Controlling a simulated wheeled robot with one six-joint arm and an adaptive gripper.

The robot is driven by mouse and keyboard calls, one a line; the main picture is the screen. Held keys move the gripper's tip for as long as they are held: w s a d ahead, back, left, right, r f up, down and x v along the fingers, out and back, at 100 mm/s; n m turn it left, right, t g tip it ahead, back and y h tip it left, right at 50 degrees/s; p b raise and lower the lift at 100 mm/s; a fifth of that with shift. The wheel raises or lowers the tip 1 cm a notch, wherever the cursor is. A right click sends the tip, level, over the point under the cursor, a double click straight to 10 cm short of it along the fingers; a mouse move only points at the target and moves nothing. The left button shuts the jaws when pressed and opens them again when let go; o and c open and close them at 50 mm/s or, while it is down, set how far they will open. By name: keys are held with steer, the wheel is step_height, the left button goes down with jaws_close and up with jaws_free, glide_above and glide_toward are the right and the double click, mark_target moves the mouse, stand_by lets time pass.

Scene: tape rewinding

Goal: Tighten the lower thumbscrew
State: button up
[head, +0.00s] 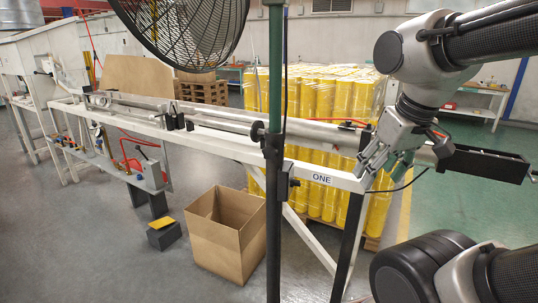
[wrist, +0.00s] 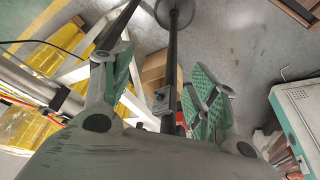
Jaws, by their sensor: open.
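The fan stand's dark post (head: 273,240) stands upright in the head view, with a black collar around it. A small dark knob (head: 294,183), apparently the lower thumbscrew, sticks out from the collar's right side. A rounder black knob (head: 257,130) sits higher on the left. My gripper (head: 377,168) is open and empty, to the right of the post and apart from it. In the wrist view the green-padded fingers (wrist: 160,80) are spread, with the post (wrist: 172,55) between them in the picture. A small block with a screw-like nub (wrist: 161,97) shows on the post.
A white bench frame (head: 220,143) with a metal roller runs behind the post and under my gripper. Wrapped yellow rolls (head: 325,97) stand behind it. An open cardboard box (head: 227,235) sits on the floor left of the post. The fan cage (head: 190,30) is above.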

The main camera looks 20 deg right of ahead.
mark_target(269, 154)
steer(key=w+a+f+n+t+y, duration=0.1)
steer(key=w+a+f, duration=0.45)
steer(key=a, duration=0.65)
steer(key=w+a+f+y, duration=0.2)
steer(key=w+a+f, duration=0.2)
steer(key=a+f, duration=0.5)
steer(key=w+a+f+n+t+y, duration=0.1)
steer(key=w+a+f, duration=0.4)
steer(key=a, duration=0.9)
steer(key=w+d+r+m+t+h, duration=0.2)
steer(key=w+d+m+t+h, duration=0.1)
steer(key=w+d+t+h, duration=0.3)
steer(key=d+r+m+t+h, duration=0.3)
steer(key=d+r+h, duration=0.55)
steer(key=r, duration=0.35)
steer(key=shift+y, duration=0.25)
steer(key=x, duration=0.7)
steer(key=shift+s+d+f, duration=0.1)
steer(key=shift+d+f, duration=0.15)
steer(key=shift+d, duration=0.05)
